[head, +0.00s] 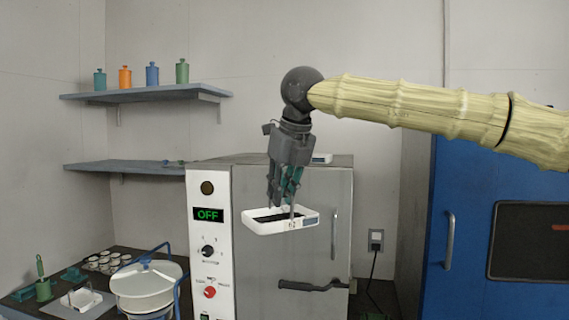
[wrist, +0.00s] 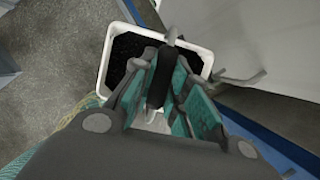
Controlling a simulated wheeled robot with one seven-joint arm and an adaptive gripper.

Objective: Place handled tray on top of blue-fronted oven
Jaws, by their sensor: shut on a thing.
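My gripper (head: 285,200) is shut on the handled tray (head: 255,228), a white shallow tray with dark contents, and holds it in the air in front of the grey oven's door. In the wrist view the tray's white rim (wrist: 112,40) shows beyond my gripper (wrist: 165,75), with its handle (wrist: 174,30) standing up near the fingers. The fingers hide part of the tray. The blue-fronted oven (head: 466,185) stands at the right, with a dark window and a vertical handle. Its top is not clearly visible; my arm passes across its upper front.
A grey oven (head: 316,250) with a panel reading OFF stands in the middle; a small white item (head: 322,158) rests on its top. A white lidded vessel (head: 147,285) and small cups (head: 105,262) stand at lower left.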

